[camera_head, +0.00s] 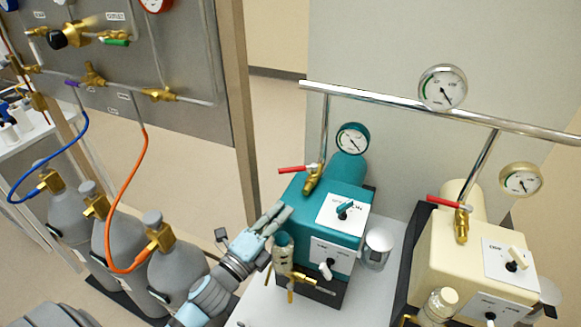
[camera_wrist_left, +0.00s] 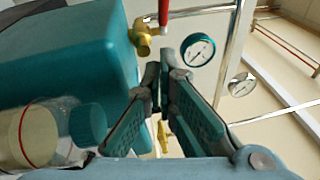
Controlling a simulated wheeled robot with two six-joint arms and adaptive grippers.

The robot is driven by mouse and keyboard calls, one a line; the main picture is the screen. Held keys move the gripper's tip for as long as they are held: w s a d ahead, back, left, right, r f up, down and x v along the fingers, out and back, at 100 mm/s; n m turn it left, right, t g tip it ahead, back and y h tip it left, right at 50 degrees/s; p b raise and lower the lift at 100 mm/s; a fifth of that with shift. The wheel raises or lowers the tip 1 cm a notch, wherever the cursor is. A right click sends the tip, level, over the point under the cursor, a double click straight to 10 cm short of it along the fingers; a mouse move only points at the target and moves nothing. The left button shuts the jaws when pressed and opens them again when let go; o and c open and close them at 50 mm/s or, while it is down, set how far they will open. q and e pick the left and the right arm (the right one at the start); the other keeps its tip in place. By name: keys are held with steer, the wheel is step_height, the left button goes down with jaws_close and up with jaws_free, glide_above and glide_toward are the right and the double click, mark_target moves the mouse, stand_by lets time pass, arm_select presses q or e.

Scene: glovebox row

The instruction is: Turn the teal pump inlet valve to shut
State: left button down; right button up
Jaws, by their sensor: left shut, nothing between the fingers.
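The teal pump (camera_head: 325,212) stands on a bench in the middle of the head view. Its brass inlet valve (camera_head: 313,179) sits on top, below a vertical metal pipe. The red valve handle (camera_head: 297,169) points left, crosswise to the pipe. My left gripper (camera_head: 281,211) is shut and empty at the pump's left side, below the handle in the picture. In the left wrist view, the closed fingertips (camera_wrist_left: 166,70) show near the brass valve (camera_wrist_left: 145,37) and red handle (camera_wrist_left: 163,12); I see no grip on the handle. My right gripper is out of view.
A teal-rimmed gauge (camera_head: 352,139) stands behind the valve. A cream pump (camera_head: 470,255) with its own red handle (camera_head: 444,200) is at right. A metal rail (camera_head: 400,103) runs above both. Gas cylinders (camera_head: 120,240) with hoses stand at left. A clear jar (camera_wrist_left: 40,135) is near the gripper.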

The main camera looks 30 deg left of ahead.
mark_target(298, 169)
arm_select(q)
steer(key=w, duration=0.1)
steer(key=w+p, duration=0.1)
steer(key=w+r+p, duration=0.1)
steer(key=w, duration=0.1)
steer(key=shift+d+r, duration=0.1)
steer(key=shift+d, duration=0.15)
steer(key=w, duration=0.1)
steer(key=w+a, duration=0.1)
steer(key=w, duration=0.1)
steer(key=shift+w+a+r, duration=0.1)
steer(key=shift+w+a, duration=0.05)
steer(key=shift+a, duration=0.1)
steer(key=shift+w+a, duration=0.35)
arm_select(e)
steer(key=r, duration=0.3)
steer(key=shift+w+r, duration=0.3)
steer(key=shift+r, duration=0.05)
